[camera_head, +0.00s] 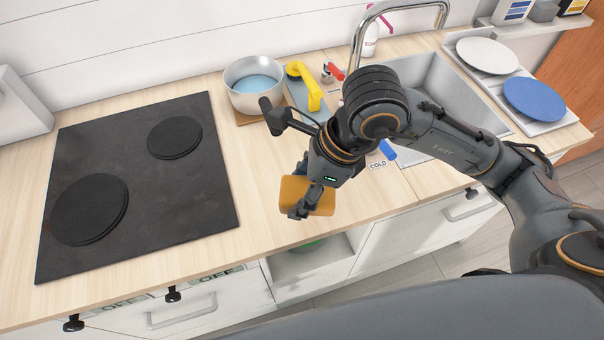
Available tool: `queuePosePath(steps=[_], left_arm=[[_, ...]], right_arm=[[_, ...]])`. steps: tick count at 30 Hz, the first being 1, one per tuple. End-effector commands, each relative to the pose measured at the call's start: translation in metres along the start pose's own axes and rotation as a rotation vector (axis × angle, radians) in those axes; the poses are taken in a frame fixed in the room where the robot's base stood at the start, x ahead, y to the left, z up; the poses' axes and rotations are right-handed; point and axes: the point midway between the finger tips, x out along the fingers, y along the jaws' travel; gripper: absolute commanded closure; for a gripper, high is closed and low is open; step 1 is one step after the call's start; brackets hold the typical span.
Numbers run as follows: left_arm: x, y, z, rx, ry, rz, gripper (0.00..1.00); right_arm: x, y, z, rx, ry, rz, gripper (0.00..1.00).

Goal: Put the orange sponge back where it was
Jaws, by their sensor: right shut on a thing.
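The orange sponge (323,197) is held by my right gripper (303,199) above the front part of the wooden counter (255,218). The gripper's fingers are shut on the sponge and cover part of it. I cannot tell whether the sponge touches the counter. My right arm comes in from the right and hides part of the sink and counter behind it. My left gripper is not in view.
A black stove (140,190) lies left of the gripper. A pot of water (255,86) and a yellow-handled brush (308,88) stand behind it. The sink (440,95) with its tall faucet (400,8) is at right. A white plate (486,56) and blue plate (534,99) lie beyond.

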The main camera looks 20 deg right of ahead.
Motion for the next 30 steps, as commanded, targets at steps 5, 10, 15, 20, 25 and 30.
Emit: queuePosePath(steps=[5, 10, 15, 20, 25, 30], left_arm=[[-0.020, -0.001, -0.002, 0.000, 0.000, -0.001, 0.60], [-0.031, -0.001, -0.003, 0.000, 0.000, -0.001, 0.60], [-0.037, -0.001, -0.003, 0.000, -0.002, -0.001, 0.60], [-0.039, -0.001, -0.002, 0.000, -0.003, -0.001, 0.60], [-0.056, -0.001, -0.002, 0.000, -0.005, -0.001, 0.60], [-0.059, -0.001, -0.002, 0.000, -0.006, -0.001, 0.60]], right_arm=[[0.016, -0.045, -0.003, 0.007, 0.004, 0.003, 0.69], [0.046, -0.076, -0.013, 0.005, 0.006, 0.006, 0.69], [0.068, -0.096, -0.020, 0.000, 0.001, 0.002, 0.69], [0.077, -0.104, -0.023, -0.001, 0.001, 0.002, 0.69], [0.096, -0.105, -0.031, 0.001, 0.004, 0.007, 0.69], [0.110, -0.107, -0.035, -0.003, 0.000, 0.002, 0.69]])
